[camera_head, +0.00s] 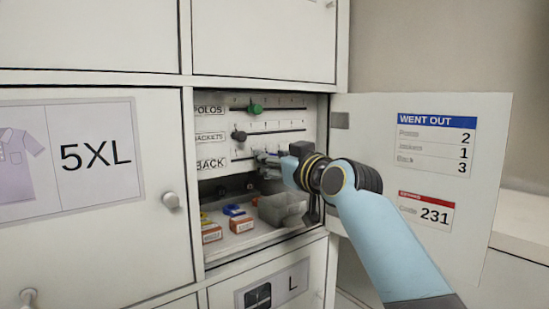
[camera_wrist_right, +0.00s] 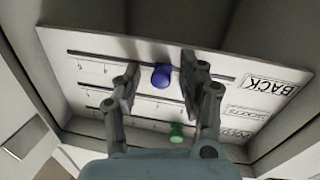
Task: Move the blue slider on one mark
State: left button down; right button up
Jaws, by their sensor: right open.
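A slider board with three rows stands inside the open locker compartment. The blue slider (camera_wrist_right: 161,76) is on the BACK row, the top row in the right wrist view, where the board appears upside down. My right gripper (camera_wrist_right: 160,74) is open, with one finger on each side of the blue knob; I cannot tell whether either finger touches it. In the head view the right gripper (camera_head: 267,158) covers much of the BACK row. The green slider (camera_head: 255,108) is on the POLOS row and the dark slider (camera_head: 239,136) on the JACKETS row. My left gripper is not in view.
Below the board are a grey bin (camera_head: 283,208) and small orange boxes (camera_head: 241,223) with blue pieces. The open door (camera_head: 490,150) at the right carries a WENT OUT list (camera_head: 435,145) and a red-headed card (camera_head: 426,212). The compartment walls are close around the gripper.

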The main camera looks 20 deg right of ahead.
jog(key=shift+s, duration=0.1)
grip_shut()
dwell(0.3)
jog(key=d, duration=0.1)
jog(key=w+d+b, duration=0.1)
jog(key=d, duration=0.1)
jog(key=shift+w+d, duration=0.15)
grip_release()
